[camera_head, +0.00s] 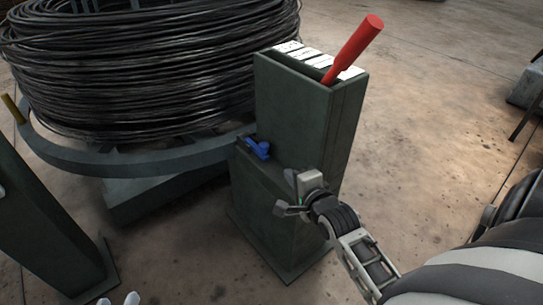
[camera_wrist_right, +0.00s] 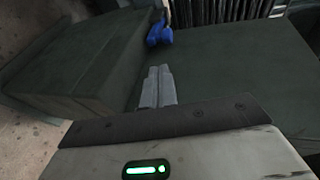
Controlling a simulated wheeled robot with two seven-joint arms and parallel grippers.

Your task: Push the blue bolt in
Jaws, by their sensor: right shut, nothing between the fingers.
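The blue bolt (camera_head: 258,149) sits at the upper edge of the lower step of a dark green housing (camera_head: 295,120). It shows at the top centre of the right wrist view (camera_wrist_right: 159,34), beside a raised green block. My right gripper (camera_head: 279,209) is beside the housing, below and to the right of the bolt in the head view. Its fingers (camera_wrist_right: 159,72) are together and empty, pointing toward the bolt with a gap between. Only the pale fingertips of my left gripper (camera_head: 118,300) show at the bottom edge, apart from each other.
A red-handled lever (camera_head: 355,45) rises from the housing's slotted top. A large coil of dark wire (camera_head: 140,70) rests on a ringed stand (camera_head: 110,162) behind. A dark green post (camera_head: 45,215) stands at the left.

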